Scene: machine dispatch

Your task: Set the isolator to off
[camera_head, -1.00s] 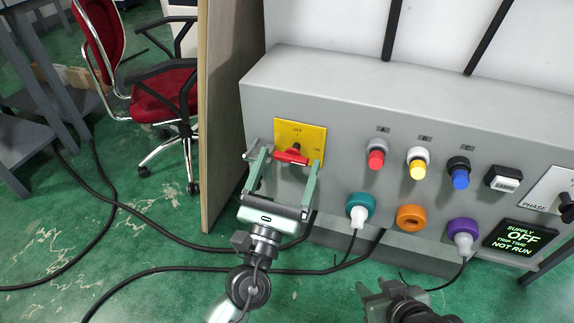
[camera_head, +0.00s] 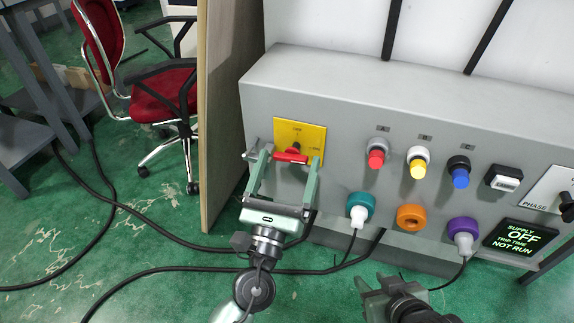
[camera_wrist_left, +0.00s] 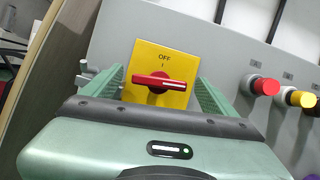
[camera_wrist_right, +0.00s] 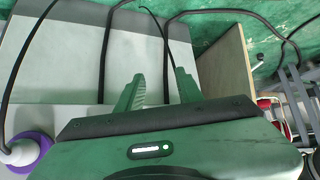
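The isolator is a yellow plate (camera_head: 311,133) with a red handle (camera_head: 290,155) at the left end of the grey panel. In the left wrist view, the handle (camera_wrist_left: 160,83) lies nearly level across the plate, with the word OFF (camera_wrist_left: 164,58) above it. My left gripper (camera_head: 284,157) is open, with one finger on each side of the handle. In the left wrist view, gaps show between the handle's ends and the fingers. My right gripper (camera_head: 374,281) is open and empty, low in front of the panel.
Red (camera_head: 376,159), yellow (camera_head: 418,170) and blue (camera_head: 460,178) buttons sit right of the isolator. Below them are teal (camera_head: 360,206), orange (camera_head: 411,217) and purple (camera_head: 463,230) sockets. A display (camera_head: 516,238) reads supply OFF, trip time NOT RUN. A wooden board (camera_head: 228,110) stands at left.

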